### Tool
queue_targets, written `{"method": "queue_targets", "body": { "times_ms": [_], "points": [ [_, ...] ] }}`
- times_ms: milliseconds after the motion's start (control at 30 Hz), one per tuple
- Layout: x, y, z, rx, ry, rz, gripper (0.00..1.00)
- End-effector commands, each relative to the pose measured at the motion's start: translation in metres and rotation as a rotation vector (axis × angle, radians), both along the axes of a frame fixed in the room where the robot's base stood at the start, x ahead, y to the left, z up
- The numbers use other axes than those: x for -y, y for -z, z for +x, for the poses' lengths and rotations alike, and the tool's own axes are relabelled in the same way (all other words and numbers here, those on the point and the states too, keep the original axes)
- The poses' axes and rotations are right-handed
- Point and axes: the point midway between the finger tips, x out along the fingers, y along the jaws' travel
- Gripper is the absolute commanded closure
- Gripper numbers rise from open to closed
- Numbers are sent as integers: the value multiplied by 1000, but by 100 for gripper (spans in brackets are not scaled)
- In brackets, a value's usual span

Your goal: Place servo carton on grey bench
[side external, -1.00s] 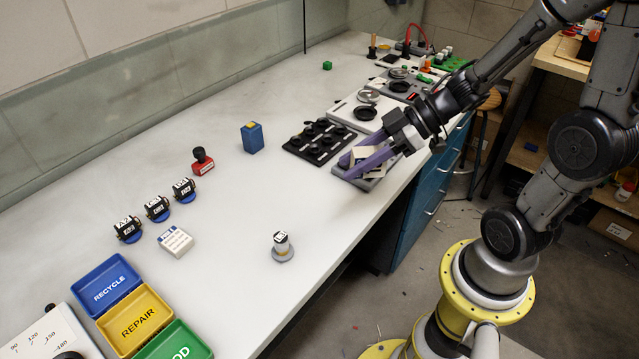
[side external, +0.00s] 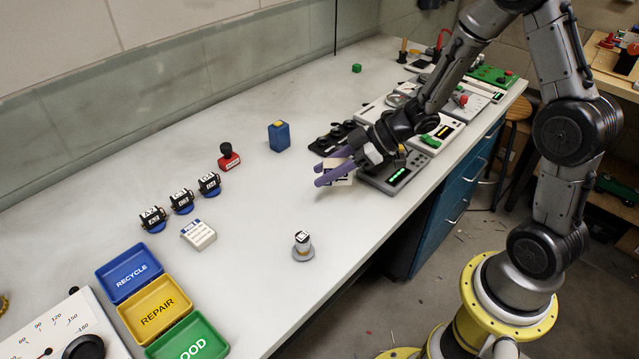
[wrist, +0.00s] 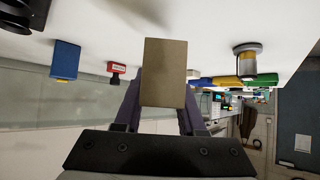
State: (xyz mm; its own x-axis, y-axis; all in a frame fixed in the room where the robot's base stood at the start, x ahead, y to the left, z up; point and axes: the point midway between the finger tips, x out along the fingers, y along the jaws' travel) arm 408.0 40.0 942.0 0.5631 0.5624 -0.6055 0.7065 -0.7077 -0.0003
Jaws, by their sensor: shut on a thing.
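My gripper (side external: 336,170) is shut on the servo carton (side external: 341,173), a small pale box partly covered by the purple fingers. In the wrist view the carton (wrist: 164,72) shows a plain tan face between the two fingers. The carton is over the grey bench (side external: 245,225), in front of the black tray and left of the device with the green display. I cannot tell whether it touches the bench top.
The device with a green display (side external: 398,172) is close to my gripper's right. A small round post (side external: 302,247) stands to the front left. A blue box (side external: 279,136) and red stamp (side external: 228,158) stand behind. Bins (side external: 155,310) are front left; the bench centre is clear.

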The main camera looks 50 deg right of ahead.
Motion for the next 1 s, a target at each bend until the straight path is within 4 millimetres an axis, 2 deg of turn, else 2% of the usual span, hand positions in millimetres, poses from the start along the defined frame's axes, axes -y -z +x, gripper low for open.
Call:
{"method": "queue_targets", "body": {
  "times_ms": [300, 500, 1000],
  "points": [
    [-3, 25, 19, -3, -2, 1, 100],
    [-2, 47, 19, 0, -1, 0, 100],
    [-2, 54, 19, 1, 0, 1, 100]
  ]
}}
